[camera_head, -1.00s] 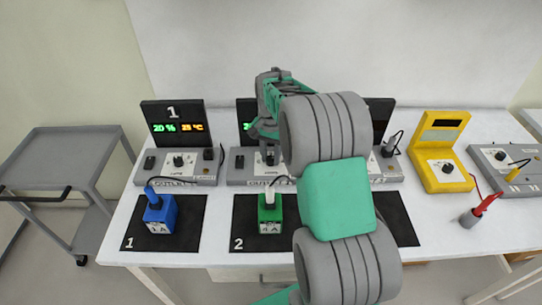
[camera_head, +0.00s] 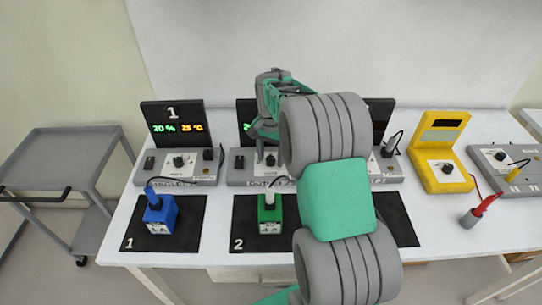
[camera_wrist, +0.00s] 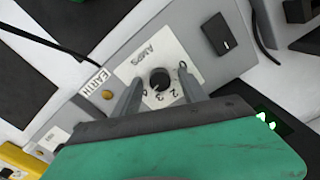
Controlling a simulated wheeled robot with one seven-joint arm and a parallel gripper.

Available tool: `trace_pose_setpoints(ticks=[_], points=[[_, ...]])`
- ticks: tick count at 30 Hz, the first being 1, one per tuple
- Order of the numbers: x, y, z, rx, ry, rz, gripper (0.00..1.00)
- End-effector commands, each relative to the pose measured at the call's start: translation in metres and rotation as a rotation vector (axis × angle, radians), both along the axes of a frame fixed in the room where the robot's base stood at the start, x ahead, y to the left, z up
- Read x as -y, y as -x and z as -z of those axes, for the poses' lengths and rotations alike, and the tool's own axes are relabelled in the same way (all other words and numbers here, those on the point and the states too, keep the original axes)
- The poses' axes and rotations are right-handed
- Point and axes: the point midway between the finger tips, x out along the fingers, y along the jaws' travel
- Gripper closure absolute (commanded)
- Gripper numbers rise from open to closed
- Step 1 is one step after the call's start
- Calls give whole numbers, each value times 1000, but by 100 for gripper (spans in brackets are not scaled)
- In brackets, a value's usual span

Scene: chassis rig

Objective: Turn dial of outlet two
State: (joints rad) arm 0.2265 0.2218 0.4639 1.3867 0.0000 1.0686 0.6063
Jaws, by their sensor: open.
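The dial of outlet two is a round black knob (camera_wrist: 159,77) on a white plate marked AMPS, with numbers around it, in the wrist view. In the head view it is a small dark knob (camera_head: 271,160) on the grey middle unit (camera_head: 238,180). My gripper (camera_wrist: 159,80) is open, its two grey fingers on either side of the knob. Whether they touch it is unclear. In the head view my gripper (camera_head: 264,147) is over outlet two, and my arm hides much of that unit and its display.
A black rocker switch (camera_wrist: 220,33) and a brass EARTH terminal (camera_wrist: 108,95) flank the dial. A green block (camera_head: 269,214) with a plugged cable stands in front on mat 2 (camera_head: 243,238). Outlet one (camera_head: 145,179) is left; a yellow meter (camera_head: 430,178) is right.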

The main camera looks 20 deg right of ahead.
Motion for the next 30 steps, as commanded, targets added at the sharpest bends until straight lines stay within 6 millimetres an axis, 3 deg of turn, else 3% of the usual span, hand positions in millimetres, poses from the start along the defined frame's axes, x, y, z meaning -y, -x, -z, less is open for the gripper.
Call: trace_pose_setpoints(ticks=[5,15,30], points=[[0,-1,-10,3,0,0,50],[0,0,-71,1,0,0,50],[0,0,-83,0,0,0,50]])
